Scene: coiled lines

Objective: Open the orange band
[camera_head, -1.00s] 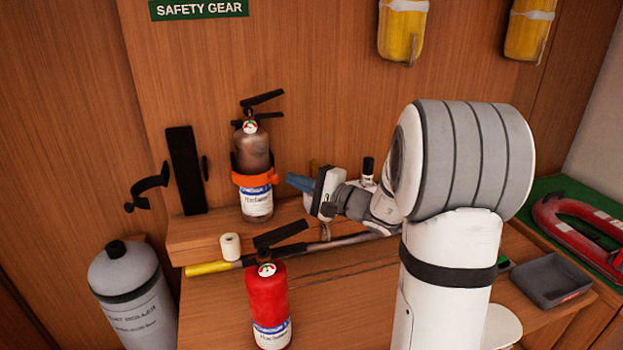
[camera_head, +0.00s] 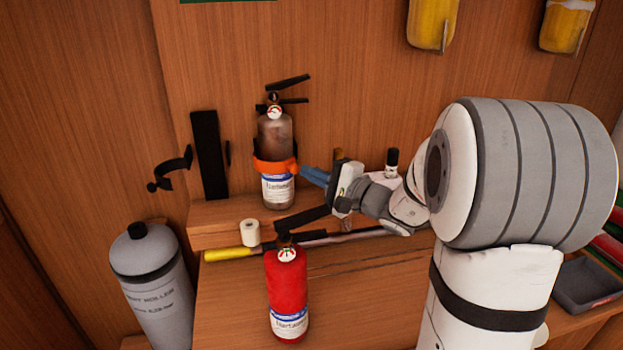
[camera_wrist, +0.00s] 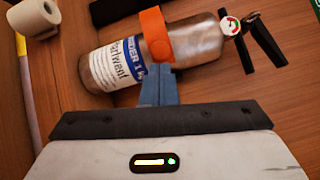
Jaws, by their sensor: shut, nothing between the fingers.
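The orange band (camera_head: 275,166) wraps around a brownish metal extinguisher (camera_head: 277,138), which stands upright on the wooden ledge against the wall. The band also shows in the wrist view (camera_wrist: 155,36), where the extinguisher (camera_wrist: 195,40) lies across the picture. My gripper (camera_head: 303,172) is shut and empty, with its blue fingertips at the right side of the band. In the wrist view the fingertips (camera_wrist: 159,70) meet the band's lower end; whether they touch it I cannot tell. The fingers hide a small part of the extinguisher behind them.
A red extinguisher (camera_head: 287,292) stands in front of the ledge. An open black bracket (camera_head: 210,155) is on the wall to the left. A white roll (camera_head: 250,232) and a yellow-ended pole (camera_head: 228,254) lie near the ledge. A grey cylinder (camera_head: 152,285) stands lower left.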

